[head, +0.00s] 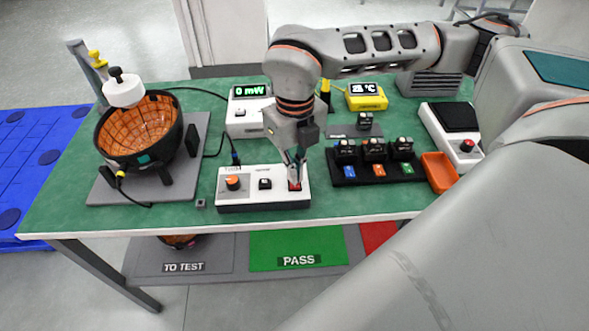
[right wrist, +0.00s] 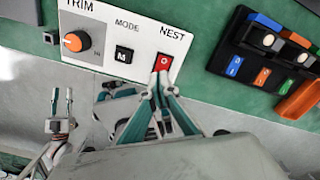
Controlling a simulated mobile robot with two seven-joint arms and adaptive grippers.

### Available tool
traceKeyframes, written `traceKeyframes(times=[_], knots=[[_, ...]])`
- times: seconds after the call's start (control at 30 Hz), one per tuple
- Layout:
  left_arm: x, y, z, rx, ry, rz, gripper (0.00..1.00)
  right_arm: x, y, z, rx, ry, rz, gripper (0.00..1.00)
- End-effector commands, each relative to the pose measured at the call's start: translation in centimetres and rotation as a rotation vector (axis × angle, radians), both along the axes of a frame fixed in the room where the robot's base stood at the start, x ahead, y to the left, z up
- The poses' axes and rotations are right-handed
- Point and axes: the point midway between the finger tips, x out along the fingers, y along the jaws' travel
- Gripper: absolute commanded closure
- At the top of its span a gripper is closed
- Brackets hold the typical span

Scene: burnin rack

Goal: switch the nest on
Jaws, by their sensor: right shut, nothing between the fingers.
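The NEST switch is a red rocker (right wrist: 164,63) at the right end of the white control box (head: 262,203). In the head view a bit of its red (head: 297,187) shows under my fingers. My right gripper (head: 295,181) is shut and empty, pointing down at the switch. In the right wrist view its fingertips (right wrist: 161,82) overlap the switch's lower part; I cannot tell whether they touch it. The rocker's exact tilt is unclear. My left gripper (right wrist: 62,97) shows small at the lower left of the right wrist view, fingers apart, empty, off the table's front edge.
The box also carries an orange TRIM knob (head: 233,182) and a black MODE button (head: 265,183). Behind it a meter (head: 246,113) reads 0 mW. A bowl-shaped nest (head: 113,147) stands left. A black module tray (head: 345,180) and orange bin (head: 440,172) stand right.

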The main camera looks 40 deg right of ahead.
Motion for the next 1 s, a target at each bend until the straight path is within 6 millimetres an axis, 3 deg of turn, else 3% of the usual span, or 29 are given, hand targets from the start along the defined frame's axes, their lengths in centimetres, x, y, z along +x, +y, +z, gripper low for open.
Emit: traceKeyframes(times=[0.37,1.0], knots=[[0.8,0.2,0.4,0.002,-0.015,0.002,0.69,0.0,0.0,-0.3,0.000,0.000,0.000,1.00],[-0.5,0.1,-0.8,0.000,0.012,0.000,0.69,0.0,0.0,-1.1,0.000,0.000,0.000,1.00]])
